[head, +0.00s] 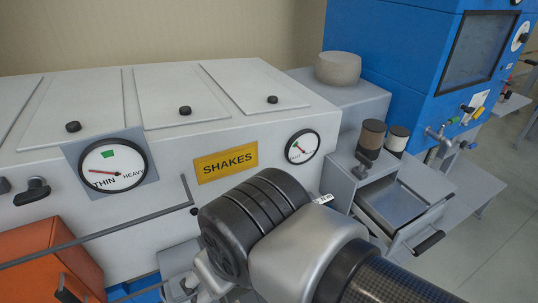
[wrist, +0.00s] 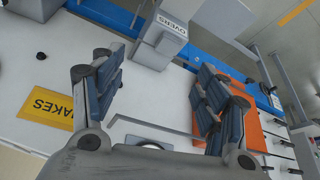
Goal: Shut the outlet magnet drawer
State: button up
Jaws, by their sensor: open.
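A grey metal drawer (head: 396,200) stands pulled out of a grey housing at the right in the head view. Its tray looks empty, and a black bar handle (head: 428,242) is on its front. I take it for the outlet magnet drawer; I can read no name on it. My arm covers part of the housing's left side. My gripper (wrist: 160,65) is open and empty in the wrist view, its fingers wide apart. In the head view my wrist hides most of it, left of the drawer. I cannot make out the drawer in the wrist view.
Two capped jars (head: 371,135) stand on the housing behind the drawer. A white cabinet with a SHAKES sign (head: 226,162) and a thin rail (head: 110,233) lies left. An orange box (head: 45,262) is at lower left. Open floor (head: 500,235) lies right of the drawer.

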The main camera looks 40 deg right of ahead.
aim_at(393, 214)
jog(key=z, duration=0.4)
jog(key=l+z, duration=0.1)
jog(key=z, duration=0.35)
jog(key=l+z, duration=0.1)
jog(key=z, duration=0.3)
jog(key=l+z, duration=0.1)
jog(key=z, duration=0.35)
jog(key=l+z, duration=0.1)
jog(key=z, duration=0.75)
jog(key=l, duration=0.05)
